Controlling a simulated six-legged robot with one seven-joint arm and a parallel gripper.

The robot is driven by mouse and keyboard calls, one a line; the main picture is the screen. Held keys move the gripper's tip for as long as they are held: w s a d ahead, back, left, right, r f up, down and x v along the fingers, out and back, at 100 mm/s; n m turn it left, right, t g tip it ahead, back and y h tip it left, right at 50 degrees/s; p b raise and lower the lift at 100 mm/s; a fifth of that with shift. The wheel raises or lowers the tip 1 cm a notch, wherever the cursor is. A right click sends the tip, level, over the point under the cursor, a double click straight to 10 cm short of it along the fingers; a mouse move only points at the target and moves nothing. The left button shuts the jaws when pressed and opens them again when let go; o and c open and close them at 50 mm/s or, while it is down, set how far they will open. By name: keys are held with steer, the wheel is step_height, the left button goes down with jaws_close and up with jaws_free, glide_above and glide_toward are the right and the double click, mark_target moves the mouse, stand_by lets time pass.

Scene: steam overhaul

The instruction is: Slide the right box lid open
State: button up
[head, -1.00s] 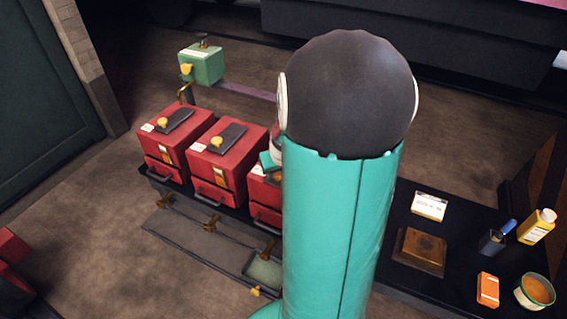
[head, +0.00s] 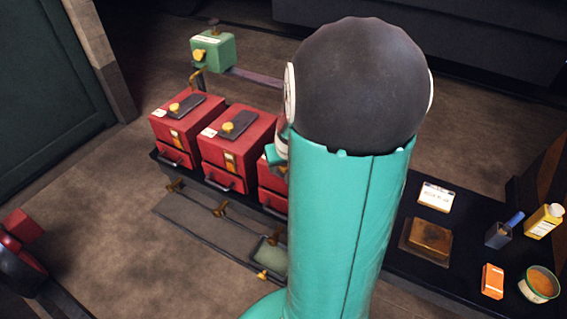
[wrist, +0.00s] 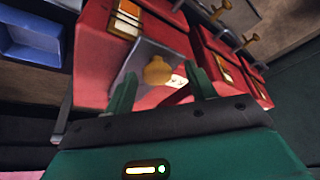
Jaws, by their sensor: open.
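The right red box (head: 271,180) stands at the end of a row of red boxes, mostly hidden behind my arm in the head view. In the wrist view, a red box (wrist: 105,30) with a grey lid plate (wrist: 150,52) and a round yellow knob (wrist: 158,71) is close ahead. It appears to be the right box. My gripper (wrist: 161,72) is open, with its two green fingers on either side of the knob in the picture. I cannot tell whether they touch it. The head view hides the gripper's fingers behind my arm.
Two more red boxes with dark lids, the middle (head: 238,140) and left (head: 187,125), stand beside it. A green box (head: 213,50) is on a post behind. A dark bench (head: 400,270) at right holds several small items. A blue tray (wrist: 38,40) shows in the wrist view.

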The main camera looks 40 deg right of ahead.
steer(key=shift+r, duration=0.3)
steer(key=v, duration=1.3)
steer(key=shift+s, duration=0.2)
steer(key=s+a+r+n+t+y, duration=0.1)
steer(key=s+a+r+n, duration=0.1)
steer(key=a, duration=1)
steer(key=s+a+r+n+y, duration=0.1)
steer(key=s+a+r+n, duration=0.1)
steer(key=a, duration=1.1)
steer(key=shift+a+r+n+t, duration=0.4)
steer(key=shift+r+n, duration=0.4)
steer(key=shift+r, duration=0.25)
